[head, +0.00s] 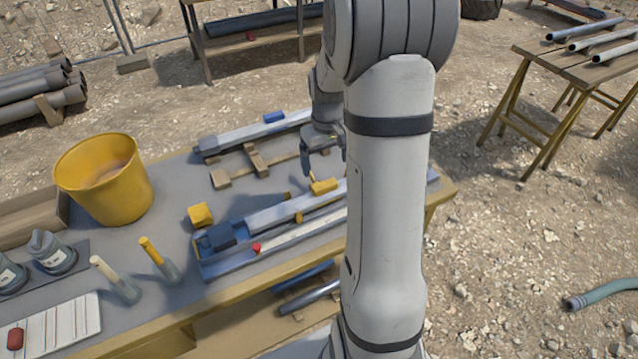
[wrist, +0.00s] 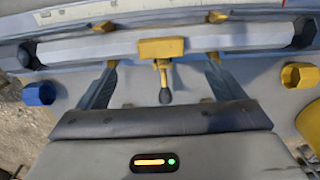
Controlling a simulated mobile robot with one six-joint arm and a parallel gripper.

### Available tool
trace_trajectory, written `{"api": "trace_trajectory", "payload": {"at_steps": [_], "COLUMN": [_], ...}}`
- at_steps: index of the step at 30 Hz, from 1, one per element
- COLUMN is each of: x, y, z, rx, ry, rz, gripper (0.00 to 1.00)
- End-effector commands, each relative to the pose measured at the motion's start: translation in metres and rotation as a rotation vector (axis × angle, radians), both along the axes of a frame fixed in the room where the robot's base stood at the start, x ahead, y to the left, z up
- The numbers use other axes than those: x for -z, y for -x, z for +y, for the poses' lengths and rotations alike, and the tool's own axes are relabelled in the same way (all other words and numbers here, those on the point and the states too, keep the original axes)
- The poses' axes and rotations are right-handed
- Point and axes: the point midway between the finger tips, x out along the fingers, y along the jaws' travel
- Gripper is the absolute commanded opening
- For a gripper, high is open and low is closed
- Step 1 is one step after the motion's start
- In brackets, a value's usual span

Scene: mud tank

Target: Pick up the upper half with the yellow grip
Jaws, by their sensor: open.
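The upper half with the yellow grip is a long pale grey bar (head: 285,212) with a yellow block on its middle (head: 323,187). It lies at the blue tray (head: 215,268) near the table's front edge; my arm hides its right end. In the wrist view the bar (wrist: 85,47) runs across the top, with dark ends and the yellow grip (wrist: 161,47) near the centre. My gripper (head: 324,166) is open and empty just above the grip. In the wrist view its fingers (wrist: 162,66) stand wide apart on either side of the grip.
Another bar with a blue grip (head: 273,117) rests on wooden blocks behind. A yellow bucket (head: 110,190), yellow cap (head: 200,214) and two handled tools (head: 150,252) stand left. A blue cap (wrist: 38,94) shows in the wrist view. A red knob (head: 257,248) is in front.

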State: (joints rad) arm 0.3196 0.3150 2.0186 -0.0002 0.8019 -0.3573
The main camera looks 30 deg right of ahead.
Motion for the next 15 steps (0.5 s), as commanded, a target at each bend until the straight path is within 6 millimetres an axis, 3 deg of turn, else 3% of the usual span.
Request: {"api": "trace_trajectory", "payload": {"at_steps": [15], "x": [0.057], "y": [-0.002], "z": [0.000], "rx": [0.000], "ry": [-0.004], "rz": [0.011], "gripper": [0.89]}}
